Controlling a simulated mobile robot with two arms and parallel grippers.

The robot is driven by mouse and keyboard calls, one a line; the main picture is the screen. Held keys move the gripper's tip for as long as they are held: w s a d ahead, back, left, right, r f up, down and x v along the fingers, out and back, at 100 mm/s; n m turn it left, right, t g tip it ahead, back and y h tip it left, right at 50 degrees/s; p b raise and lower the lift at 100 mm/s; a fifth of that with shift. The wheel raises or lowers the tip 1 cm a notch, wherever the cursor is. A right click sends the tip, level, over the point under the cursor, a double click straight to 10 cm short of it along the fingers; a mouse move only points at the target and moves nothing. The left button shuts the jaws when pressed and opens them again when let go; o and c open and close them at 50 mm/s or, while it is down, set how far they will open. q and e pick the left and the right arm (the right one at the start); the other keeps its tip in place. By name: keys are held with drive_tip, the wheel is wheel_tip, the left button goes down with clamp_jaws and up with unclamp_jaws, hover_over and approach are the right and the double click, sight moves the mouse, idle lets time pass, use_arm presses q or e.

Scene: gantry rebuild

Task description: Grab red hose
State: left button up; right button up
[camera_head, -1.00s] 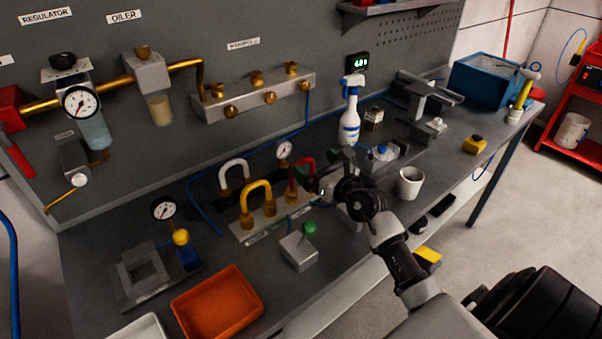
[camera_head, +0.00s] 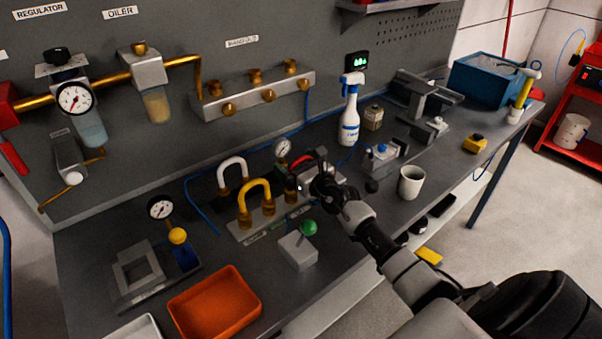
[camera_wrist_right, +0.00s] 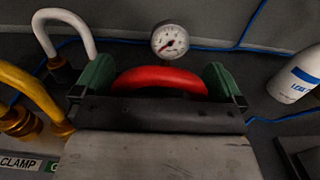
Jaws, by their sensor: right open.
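The red hose (camera_wrist_right: 160,79) is a short arched loop, seen in the right wrist view between the two green fingers of my right gripper (camera_wrist_right: 158,86). The fingers are open, one at each side of the arch, with the hose's lower part hidden behind the gripper's dark front edge. I cannot tell whether either finger touches it. In the head view my right gripper (camera_head: 317,181) is at the red hose (camera_head: 308,158) and covers most of it. A yellow hose (camera_head: 254,188) and a white hose (camera_head: 232,167) stand to its left. My left gripper is not in view.
A round gauge (camera_wrist_right: 170,41) stands just behind the red hose. A spray bottle (camera_head: 349,120) and a white cup (camera_head: 411,182) are to the right. A green-knobbed block (camera_head: 298,250) and an orange tray (camera_head: 214,303) are nearer the bench front.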

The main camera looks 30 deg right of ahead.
drive_tip(key=shift+s, duration=0.1)
drive_tip(key=c, duration=0.7)
drive_tip(key=shift+r, duration=0.1)
